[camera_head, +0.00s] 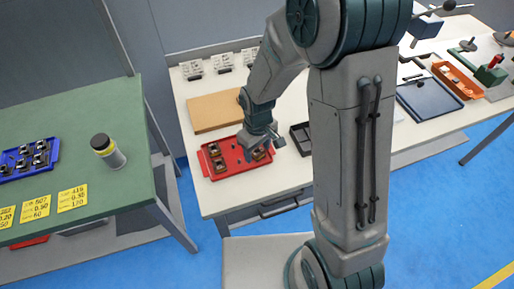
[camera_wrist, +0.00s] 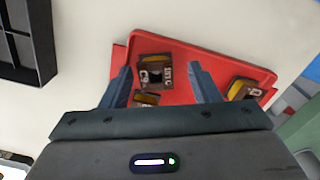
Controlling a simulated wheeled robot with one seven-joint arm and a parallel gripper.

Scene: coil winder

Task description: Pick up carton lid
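A flat tan cardboard-coloured piece (camera_head: 215,111), which may be the carton lid, lies on the white table behind the red tray. I cannot tell whether it is a loose lid or a closed carton, and my arm hides its right end. My gripper (camera_head: 263,150) is over the right part of the red tray (camera_head: 226,172), in front of the tan piece. In the wrist view my gripper (camera_wrist: 158,70) is open, with its fingers apart on either side of a brown coil part (camera_wrist: 155,74) in the tray. The tan piece does not show there.
More coil parts (camera_wrist: 243,90) lie in the red tray. A dark divided tray (camera_head: 301,137) stands to its right. Small grey parts (camera_head: 222,63) line the table's back. A green table (camera_head: 118,190) at left holds a blue tray (camera_head: 28,158) and a dark-capped container (camera_head: 108,151).

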